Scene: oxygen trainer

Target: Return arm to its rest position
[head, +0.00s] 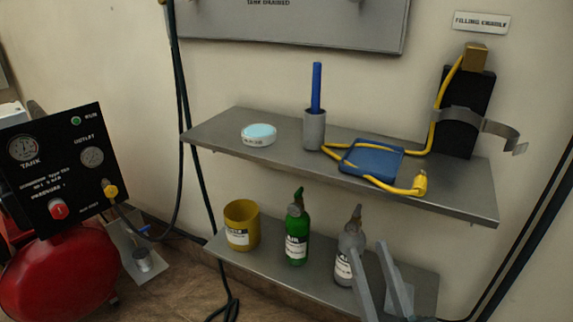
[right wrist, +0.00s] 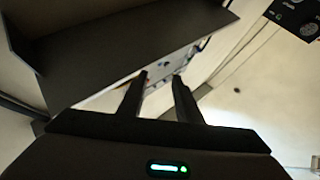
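My right gripper (head: 369,248) shows at the lower right of the head view, its two grey fingers pointing up in front of the lower shelf (head: 275,275). The fingers are apart with nothing seen between them. In the right wrist view the same gripper (right wrist: 160,78) has two dark fingers with a clear gap. A grey bottle (head: 350,255) stands just left of the fingers in the head view and is partly covered by them; I cannot tell whether they touch. My left gripper is in neither view.
The upper shelf (head: 225,140) holds a round pale tin (head: 259,135), a grey cup (head: 314,130) with a blue stick, and a blue pad (head: 371,159) with a yellow hose. A yellow cup (head: 241,225) and a green bottle (head: 297,230) stand on the lower shelf. A red tank unit (head: 60,265) stands left.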

